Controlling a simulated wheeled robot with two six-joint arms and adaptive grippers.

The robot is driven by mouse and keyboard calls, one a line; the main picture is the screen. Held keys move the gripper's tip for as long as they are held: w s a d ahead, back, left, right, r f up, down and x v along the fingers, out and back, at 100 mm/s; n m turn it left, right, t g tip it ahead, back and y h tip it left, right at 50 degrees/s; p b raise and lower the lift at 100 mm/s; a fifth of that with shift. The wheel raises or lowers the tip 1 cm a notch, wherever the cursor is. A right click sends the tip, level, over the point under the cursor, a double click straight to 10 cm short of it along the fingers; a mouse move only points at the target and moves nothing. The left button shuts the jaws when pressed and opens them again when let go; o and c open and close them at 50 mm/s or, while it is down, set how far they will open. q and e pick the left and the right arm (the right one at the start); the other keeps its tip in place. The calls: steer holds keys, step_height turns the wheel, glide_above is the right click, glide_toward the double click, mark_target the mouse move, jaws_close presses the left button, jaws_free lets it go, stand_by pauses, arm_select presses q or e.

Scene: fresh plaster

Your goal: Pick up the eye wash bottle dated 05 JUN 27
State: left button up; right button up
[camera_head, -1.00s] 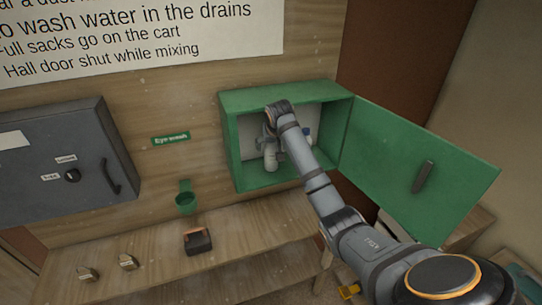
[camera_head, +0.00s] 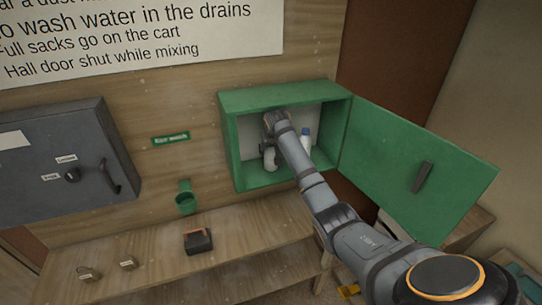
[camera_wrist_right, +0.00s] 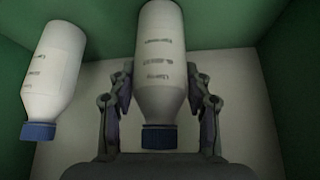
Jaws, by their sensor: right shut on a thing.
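A white bottle with a blue cap (camera_wrist_right: 160,75) stands between the fingers of my right gripper (camera_wrist_right: 162,92), which is shut on it. Its label shows dark print too blurred to read a date. In the head view this bottle (camera_head: 271,160) is at the left inside the open green cabinet, with my right gripper (camera_head: 268,143) at it and partly hidden by my arm. A second white bottle with a blue cap (camera_wrist_right: 53,75) stands apart to the left in the wrist view; it shows at the right in the head view (camera_head: 305,139). Its label is unreadable too.
The green cabinet (camera_head: 229,152) has side walls close around my gripper, and its door (camera_head: 410,185) stands open to the right. A grey box (camera_head: 60,165) hangs left.

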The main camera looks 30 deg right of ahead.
steer(key=c, duration=0.6)
steer(key=shift+o, duration=0.2)
steer(key=shift+s, duration=0.1)
steer(key=shift+s+r+b, duration=0.1)
steer(key=shift+r+b, duration=0.1)
steer(key=shift+b, duration=0.15)
steer(key=s+a+r+b, duration=0.2)
steer(key=s+a+r, duration=0.1)
steer(key=s, duration=0.3)
steer(key=s+a+r+b, duration=0.2)
steer(key=s+r, duration=0.2)
steer(key=s, duration=0.2)
steer(key=shift+s+a+r, duration=0.2)
steer(key=shift+a+r, duration=0.1)
steer(key=shift+a, duration=0.1)
